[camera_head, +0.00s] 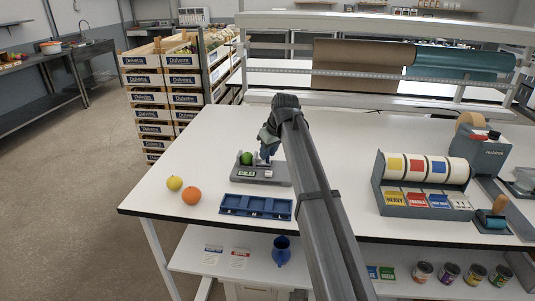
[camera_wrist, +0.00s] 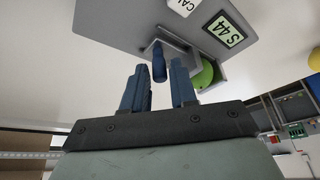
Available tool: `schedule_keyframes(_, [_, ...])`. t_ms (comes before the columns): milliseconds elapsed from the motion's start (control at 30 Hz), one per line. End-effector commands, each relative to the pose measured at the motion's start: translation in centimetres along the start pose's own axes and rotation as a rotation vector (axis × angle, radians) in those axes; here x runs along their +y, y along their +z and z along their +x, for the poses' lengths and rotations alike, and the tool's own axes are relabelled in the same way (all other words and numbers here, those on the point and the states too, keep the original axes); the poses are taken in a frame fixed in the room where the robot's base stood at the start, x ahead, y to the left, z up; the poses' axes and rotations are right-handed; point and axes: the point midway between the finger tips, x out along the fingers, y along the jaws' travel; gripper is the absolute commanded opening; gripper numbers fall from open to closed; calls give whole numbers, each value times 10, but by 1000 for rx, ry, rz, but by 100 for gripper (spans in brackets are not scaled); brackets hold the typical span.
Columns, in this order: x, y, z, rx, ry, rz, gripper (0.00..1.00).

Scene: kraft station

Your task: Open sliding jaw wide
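A grey caliper gauge (camera_head: 262,178) stands on the white table, with a green fruit (camera_head: 246,158) on it. In the wrist view the gauge (camera_wrist: 150,22) has a display (camera_wrist: 225,33) that seems to read "S 44". Its sliding jaw carries a blue post (camera_wrist: 158,62), and the green fruit (camera_wrist: 204,74) is beside the jaw. My gripper (camera_head: 267,150) is over the gauge. In the wrist view its blue fingers (camera_wrist: 157,80) are apart, with the post's end between the tips and a gap on each side. The jaw's far side is hidden.
A blue sorting tray (camera_head: 255,207) lies in front of the gauge. A yellow fruit (camera_head: 174,183) and an orange fruit (camera_head: 191,196) lie to the left near the table edge. A label dispenser (camera_head: 422,185) stands to the right. The table between gauge and dispenser is clear beside my arm.

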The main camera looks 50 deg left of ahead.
Motion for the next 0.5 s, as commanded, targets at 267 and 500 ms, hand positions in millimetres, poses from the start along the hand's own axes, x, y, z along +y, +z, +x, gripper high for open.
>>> schedule_keyframes(267, [0, 0, 13, 0, 0, 0, 27])
schedule_keyframes(500, [0, 0, 13, 0, 0, 0, 26])
